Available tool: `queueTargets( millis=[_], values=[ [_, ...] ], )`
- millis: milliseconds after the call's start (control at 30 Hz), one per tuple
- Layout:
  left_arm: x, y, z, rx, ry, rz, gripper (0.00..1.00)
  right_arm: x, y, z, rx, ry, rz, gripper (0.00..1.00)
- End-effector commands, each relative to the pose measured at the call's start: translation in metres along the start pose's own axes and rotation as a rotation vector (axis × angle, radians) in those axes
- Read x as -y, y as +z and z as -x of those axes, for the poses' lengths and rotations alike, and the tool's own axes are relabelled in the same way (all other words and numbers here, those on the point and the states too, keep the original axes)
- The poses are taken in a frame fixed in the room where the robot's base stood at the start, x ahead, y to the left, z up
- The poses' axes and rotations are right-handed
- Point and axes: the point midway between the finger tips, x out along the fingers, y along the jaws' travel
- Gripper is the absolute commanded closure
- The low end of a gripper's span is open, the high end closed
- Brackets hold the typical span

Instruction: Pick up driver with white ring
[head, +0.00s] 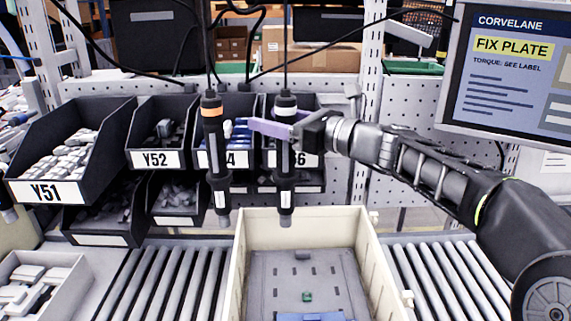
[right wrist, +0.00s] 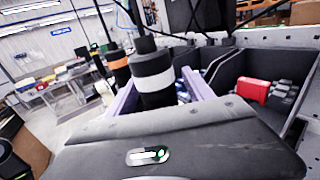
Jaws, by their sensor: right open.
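The driver with the white ring (head: 286,180) hangs upright from a cable, above the back of the beige crate (head: 243,262). The driver with the orange ring (head: 212,150) hangs to its left. My right gripper (head: 272,128) reaches in from the right at the upper part of the white-ring driver. In the right wrist view, the white-ring driver (right wrist: 153,75) stands between the two purple fingers of the open gripper (right wrist: 160,90). The orange-ring driver (right wrist: 118,64) shows behind it, outside the fingers. My left gripper is not in view.
Black labelled part bins (head: 75,165) line the back behind the drivers. Rollers (head: 165,280) run on both sides of the crate. A screen (head: 510,75) reading "FIX PLATE" is at the upper right. A white tray of parts (head: 75,285) is at lower left.

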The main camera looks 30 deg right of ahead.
Motion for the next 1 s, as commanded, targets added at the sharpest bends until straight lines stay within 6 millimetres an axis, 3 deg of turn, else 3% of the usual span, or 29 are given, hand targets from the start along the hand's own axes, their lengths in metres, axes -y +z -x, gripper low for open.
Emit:
queueTargets(
  millis=[200,900,1000],
  values=[
    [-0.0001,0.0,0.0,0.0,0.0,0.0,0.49,0.0,0.0001,0.0002,0.0,0.0,0.0,0.39],
    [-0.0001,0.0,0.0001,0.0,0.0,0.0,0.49,0.0,0.0001,0.0002,0.0,0.0,0.0,0.96],
    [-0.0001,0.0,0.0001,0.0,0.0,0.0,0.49,0.0,0.0001,0.0002,0.0,0.0,0.0,1.0]
  ],
)
